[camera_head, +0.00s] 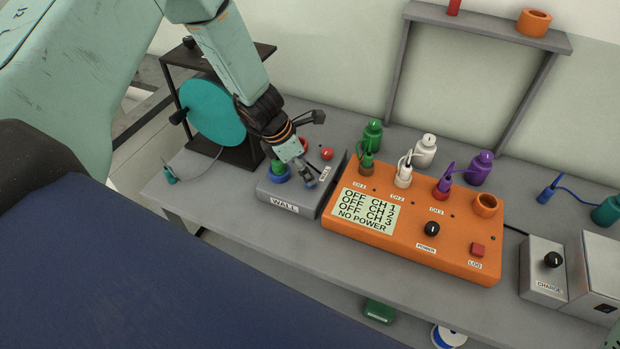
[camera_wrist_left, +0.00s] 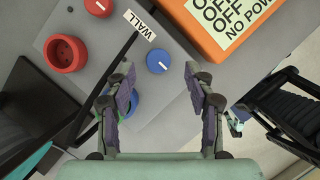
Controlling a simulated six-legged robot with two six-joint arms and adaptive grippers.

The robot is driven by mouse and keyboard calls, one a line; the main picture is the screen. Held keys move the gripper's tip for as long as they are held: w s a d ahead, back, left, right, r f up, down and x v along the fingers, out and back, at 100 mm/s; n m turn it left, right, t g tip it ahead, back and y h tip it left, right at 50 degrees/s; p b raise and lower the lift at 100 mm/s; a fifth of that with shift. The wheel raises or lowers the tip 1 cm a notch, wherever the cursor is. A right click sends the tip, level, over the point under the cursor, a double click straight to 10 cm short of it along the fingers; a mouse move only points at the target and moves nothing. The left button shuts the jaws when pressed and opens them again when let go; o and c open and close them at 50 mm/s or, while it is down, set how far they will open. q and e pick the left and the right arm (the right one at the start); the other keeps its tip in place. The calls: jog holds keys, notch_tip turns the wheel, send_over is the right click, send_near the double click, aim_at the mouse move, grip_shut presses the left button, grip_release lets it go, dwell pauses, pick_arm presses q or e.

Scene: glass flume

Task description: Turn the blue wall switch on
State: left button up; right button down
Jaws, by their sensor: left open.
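The blue wall switch (camera_wrist_left: 159,62) is a round knob with a white pointer line on the grey box labelled WALL (camera_head: 290,206). The line slants toward the lower right in the left wrist view. My left gripper (camera_wrist_left: 160,74) is open above the box, with the knob between and just beyond its fingertips in that view. I cannot tell whether the fingers touch it. In the head view my left gripper (camera_head: 308,176) comes down over the box and largely hides the knob.
A red knob (camera_head: 327,153), a red socket (camera_wrist_left: 65,53) and a blue socket (camera_head: 280,172) with a green piece share the box. The orange unit (camera_head: 455,245) beside it reads NO POWER. A teal disc in a black frame (camera_head: 252,152) stands left.

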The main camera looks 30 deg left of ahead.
pick_arm(q)
jog(key=x, duration=0.4)
jog(key=shift+a+f+b, duration=0.2)
jog(key=shift+a+b, duration=0.1)
jog(key=shift+b, duration=0.05)
jog(key=shift+d+r, duration=0.15)
jog(key=shift+d, duration=0.1)
jog(key=shift+c, duration=0.2)
jog(key=shift+a, duration=0.25)
jog(key=c, duration=0.6)
jog(key=shift+d, duration=0.1)
grip_shut()
